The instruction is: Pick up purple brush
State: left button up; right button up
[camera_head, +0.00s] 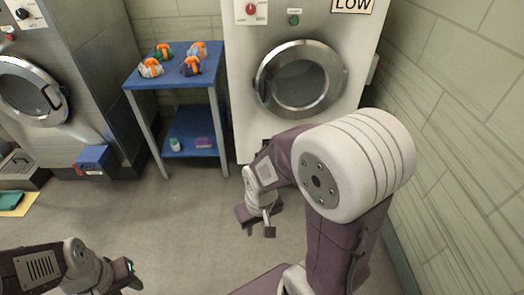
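A small purple item (204,142), which looks like the purple brush, lies on the lower blue shelf (190,151) of the blue table. It is too small to make out bristles. My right gripper (258,231) hangs over the floor, in front of and to the right of the table, well apart from the brush. Its two fingers are spread with nothing between them. My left gripper (134,277) is low at the bottom left, far from the shelf.
A small white and green item (175,144) sits left of the brush. Several colourful bundles with orange straps (163,52) lie on the blue tabletop (172,77). A white washer (240,110) stands right of the table, a grey machine (92,50) left. The floor before the table is clear.

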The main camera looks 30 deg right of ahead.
aim_at(205, 142)
jog(key=i, duration=1.2)
jog(key=i+l+u, duration=0.15)
jog(key=i, duration=1.05)
